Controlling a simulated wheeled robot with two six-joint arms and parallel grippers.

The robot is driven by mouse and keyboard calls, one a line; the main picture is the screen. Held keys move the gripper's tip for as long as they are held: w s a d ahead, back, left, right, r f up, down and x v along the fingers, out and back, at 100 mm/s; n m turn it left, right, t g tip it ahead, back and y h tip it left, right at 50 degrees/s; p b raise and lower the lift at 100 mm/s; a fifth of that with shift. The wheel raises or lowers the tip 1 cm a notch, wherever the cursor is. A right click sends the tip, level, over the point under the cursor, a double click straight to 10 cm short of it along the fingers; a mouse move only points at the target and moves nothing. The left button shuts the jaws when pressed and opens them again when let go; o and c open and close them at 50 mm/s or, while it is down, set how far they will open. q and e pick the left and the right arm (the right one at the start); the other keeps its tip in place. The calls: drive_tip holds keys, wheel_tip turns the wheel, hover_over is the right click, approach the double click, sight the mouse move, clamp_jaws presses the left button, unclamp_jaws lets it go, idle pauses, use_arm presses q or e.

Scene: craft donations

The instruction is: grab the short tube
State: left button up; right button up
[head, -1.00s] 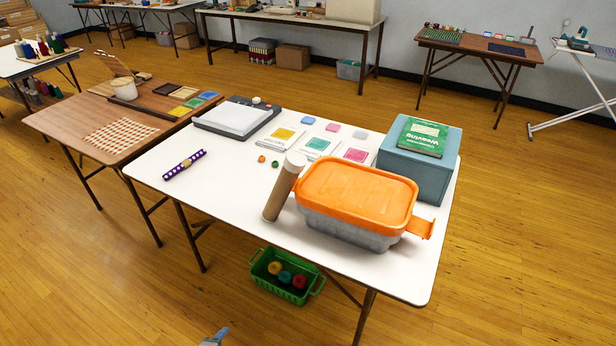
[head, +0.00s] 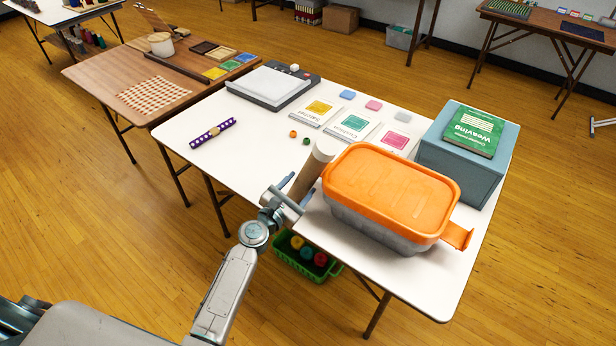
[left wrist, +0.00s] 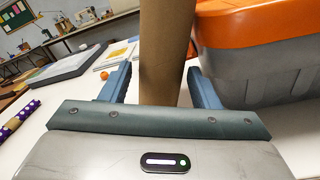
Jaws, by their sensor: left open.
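A brown cardboard tube (head: 312,168) with a pale cap stands on the white table (head: 262,165), just left of the orange-lidded box. It also shows in the left wrist view (left wrist: 165,50), where it looks upright. My left gripper (head: 296,192) is open at the table's front edge. In the left wrist view its two fingers (left wrist: 159,82) flank the tube's lower part, with gaps on both sides; I cannot tell how far the tube reaches between them. The gripper hides the tube's foot in the head view. My right gripper is not in view.
The grey box with an orange lid (head: 390,190) stands close right of the tube. A blue-grey box (head: 488,182) carries a green book (head: 473,132). A purple dotted roll (head: 213,132) lies at left. Small orange and green balls lie behind the tube. The table's left front is clear.

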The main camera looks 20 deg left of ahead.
sight(309, 177)
use_arm(q)
drive_tip(key=x, duration=0.5)
drive_tip(key=shift+w+f, duration=0.1)
drive_tip(key=shift+f, duration=0.1)
drive_tip(key=shift+c, duration=0.3)
drive_tip(key=c, duration=0.7)
drive_tip(key=shift+r, duration=0.15)
